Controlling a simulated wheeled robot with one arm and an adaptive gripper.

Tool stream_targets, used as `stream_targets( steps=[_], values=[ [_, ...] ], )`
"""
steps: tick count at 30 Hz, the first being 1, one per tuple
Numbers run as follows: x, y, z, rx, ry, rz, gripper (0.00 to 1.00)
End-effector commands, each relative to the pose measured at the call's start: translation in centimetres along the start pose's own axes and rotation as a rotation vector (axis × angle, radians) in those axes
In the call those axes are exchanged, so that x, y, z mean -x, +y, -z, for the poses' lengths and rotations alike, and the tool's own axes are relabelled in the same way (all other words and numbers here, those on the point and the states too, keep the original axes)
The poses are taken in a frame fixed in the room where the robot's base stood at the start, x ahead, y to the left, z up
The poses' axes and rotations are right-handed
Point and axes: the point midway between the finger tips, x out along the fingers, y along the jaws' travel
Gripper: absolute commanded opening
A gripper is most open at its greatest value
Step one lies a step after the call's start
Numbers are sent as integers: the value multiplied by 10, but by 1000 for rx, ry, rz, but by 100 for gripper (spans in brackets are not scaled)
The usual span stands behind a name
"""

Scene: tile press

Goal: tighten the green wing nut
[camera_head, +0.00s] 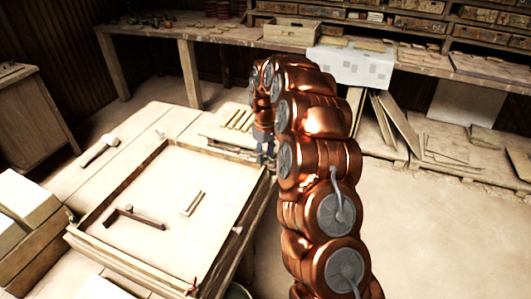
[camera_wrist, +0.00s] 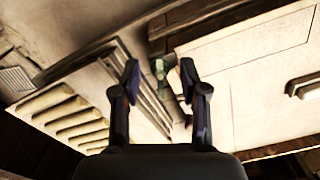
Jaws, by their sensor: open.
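A small, dull green wing nut (camera_wrist: 160,68) shows in the wrist view at the edge of a wooden frame. It lies in the gap between my fingertips, with space on both sides, and I see no contact. My gripper (camera_wrist: 159,76) is open and empty, with one dark finger on each side. In the head view my gripper (camera_head: 265,158) points down by the far right corner of the wooden frame (camera_head: 72,236). The wing nut cannot be made out there behind my gripper and arm.
A mallet (camera_head: 100,151) lies on the table left of the frame. Loose wooden pieces (camera_head: 193,203) lie inside the frame. Several slats (camera_wrist: 62,113) lie close to my left finger in the wrist view. Floor at right is open.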

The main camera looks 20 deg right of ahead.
Motion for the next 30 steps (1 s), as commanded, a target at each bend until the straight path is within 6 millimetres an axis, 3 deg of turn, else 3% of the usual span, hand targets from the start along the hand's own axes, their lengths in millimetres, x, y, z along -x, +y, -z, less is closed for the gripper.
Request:
stream_targets(
  steps=[5,17,30],
  values=[
    [0,0,0,0,0,0,42],
    [0,0,0,0,-1,1,0],
    [-2,0,0,-32,-2,0,0]
  ],
)
